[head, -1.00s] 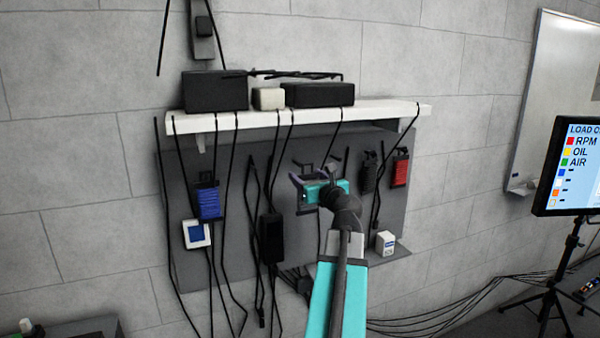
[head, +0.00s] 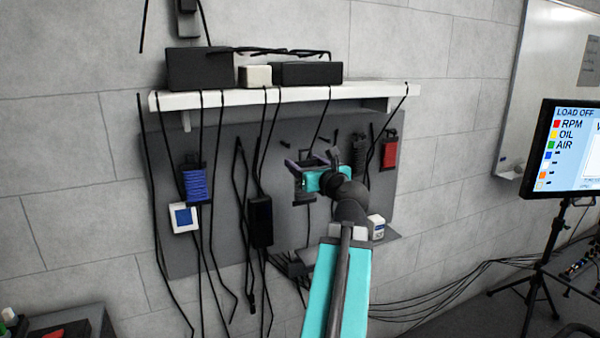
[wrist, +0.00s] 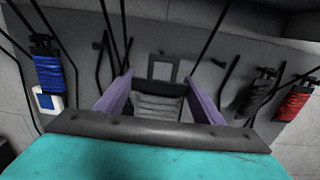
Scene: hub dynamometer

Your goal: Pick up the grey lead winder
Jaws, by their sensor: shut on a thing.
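My gripper (head: 313,165) has purple fingers and is in front of the grey wall board, below the shelf. In the wrist view my gripper (wrist: 158,97) is shut on the grey lead winder (wrist: 157,106), which sits between the two fingers. Its grey wound lead shows low, and a square grey frame (wrist: 165,68) shows above it. My wrist hides its lower part. In the head view my gripper mostly covers the winder. I cannot tell whether it touches the board.
A blue winder (head: 197,185) hangs at left. A dark winder (head: 360,157) and a red winder (head: 390,154) hang close to the right of my gripper. Several black cables hang from the white shelf (head: 370,96). A black box (head: 261,221) hangs left below. A monitor (head: 572,150) stands right.

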